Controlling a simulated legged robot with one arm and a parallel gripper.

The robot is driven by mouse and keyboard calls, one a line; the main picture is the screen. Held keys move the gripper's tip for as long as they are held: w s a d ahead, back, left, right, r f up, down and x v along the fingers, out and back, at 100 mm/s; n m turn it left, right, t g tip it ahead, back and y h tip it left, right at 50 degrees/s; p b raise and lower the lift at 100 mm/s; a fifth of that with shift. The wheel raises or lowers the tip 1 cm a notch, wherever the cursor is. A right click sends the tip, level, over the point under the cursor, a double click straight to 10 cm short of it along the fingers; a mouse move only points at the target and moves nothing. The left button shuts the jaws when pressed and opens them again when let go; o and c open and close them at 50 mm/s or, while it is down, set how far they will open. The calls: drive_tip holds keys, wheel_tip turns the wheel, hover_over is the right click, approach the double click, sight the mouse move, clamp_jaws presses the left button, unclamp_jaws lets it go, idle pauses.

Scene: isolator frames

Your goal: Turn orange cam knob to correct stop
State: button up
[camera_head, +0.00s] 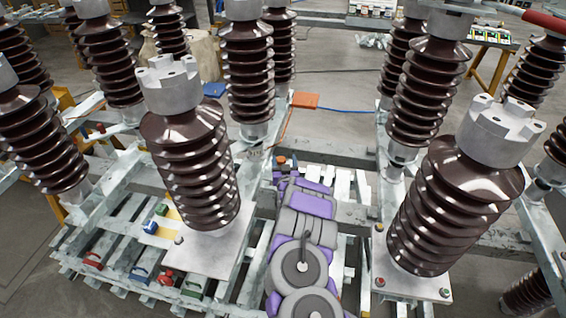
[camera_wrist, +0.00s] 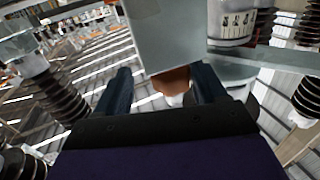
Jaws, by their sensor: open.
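The orange cam knob (camera_wrist: 172,80) shows in the wrist view as a rounded orange-brown piece below a grey metal plate (camera_wrist: 165,35). A white rounded part sits just under it. My gripper (camera_wrist: 163,84) is open, with one dark blue finger on each side of the knob. Gaps show between the knob and both fingers; I cannot tell their depth relative to it. In the head view, a small orange piece (camera_head: 282,160), apparently the knob, shows at the far end of my purple and grey arm. The knob's turn angle and any stop marks cannot be made out.
Tall brown ribbed insulators (camera_head: 190,160) stand on both sides of my arm, with another large one (camera_head: 455,205) at right. An orange box (camera_head: 305,100) with a blue cable sits beyond. Galvanized frame beams (camera_head: 345,152) cross near the arm's end.

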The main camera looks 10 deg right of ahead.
drive_tip(key=shift+w+r, duration=0.1)
drive_tip(key=shift+w, duration=0.15)
drive_tip(key=shift+w+a, duration=0.1)
drive_tip(key=shift+a, duration=0.95)
drive_tip(key=shift+d, duration=0.8)
drive_tip(key=c, duration=0.5)
drive_tip(key=shift+a, duration=0.4)
drive_tip(key=c, duration=0.5)
